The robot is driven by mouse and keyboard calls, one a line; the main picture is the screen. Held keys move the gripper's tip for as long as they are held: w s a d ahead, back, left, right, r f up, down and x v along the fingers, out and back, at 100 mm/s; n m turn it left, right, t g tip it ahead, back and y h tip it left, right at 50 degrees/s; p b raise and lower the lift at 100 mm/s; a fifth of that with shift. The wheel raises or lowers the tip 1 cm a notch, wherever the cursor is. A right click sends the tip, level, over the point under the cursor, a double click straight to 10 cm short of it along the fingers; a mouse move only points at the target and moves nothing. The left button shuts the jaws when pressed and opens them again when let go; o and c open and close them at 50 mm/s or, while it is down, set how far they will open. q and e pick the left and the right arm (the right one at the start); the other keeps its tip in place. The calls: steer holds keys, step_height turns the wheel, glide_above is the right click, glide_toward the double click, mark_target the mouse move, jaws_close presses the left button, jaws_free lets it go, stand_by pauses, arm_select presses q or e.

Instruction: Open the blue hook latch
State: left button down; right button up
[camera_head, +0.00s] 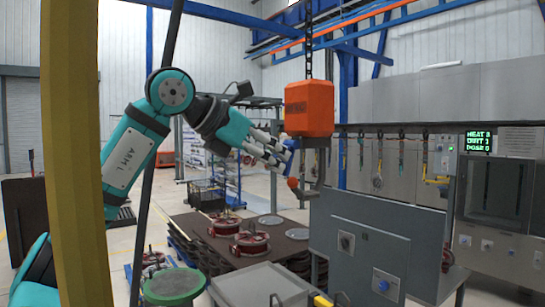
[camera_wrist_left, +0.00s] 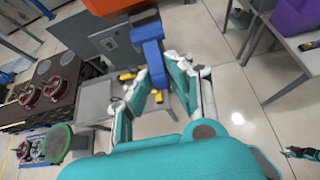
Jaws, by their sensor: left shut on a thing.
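The blue hook latch (camera_head: 291,145) sits beside the orange hoist block (camera_head: 309,108), which hangs from a chain. In the left wrist view the blue latch (camera_wrist_left: 154,62) stands between my two fingers. My left gripper (camera_head: 284,156) reaches in from the left and is shut on the latch; it also shows in the left wrist view (camera_wrist_left: 160,82). The fingers partly hide the latch. A small teal and dark shape (camera_wrist_left: 300,153) at the lower right of the left wrist view may be my right gripper, but its fingers are too small to read.
A grey cabinet (camera_head: 355,245) stands below and right of the hoist. A dark table (camera_head: 190,228) with red round parts lies below the gripper. A yellow post (camera_head: 76,150) stands at the near left. A purple bin (camera_wrist_left: 295,17) shows at the right in the wrist view.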

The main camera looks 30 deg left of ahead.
arm_select(q)
steer(key=shift+r, duration=0.25)
steer(key=shift+s+a+r+g+y, duration=0.1)
steer(key=shift+s+r+g+y, duration=0.1)
steer(key=shift+r+g, duration=0.35)
steer(key=shift+s+a+r+g+y, duration=0.1)
steer(key=shift+r+g+y, duration=0.1)
steer(key=shift+r+g, duration=0.3)
steer(key=shift+f, duration=0.1)
steer(key=shift+d+r+g+y, duration=0.1)
steer(key=shift+r+g+y, duration=0.5)
steer(key=shift+r+g, duration=0.7)
steer(key=shift+f, duration=0.1)
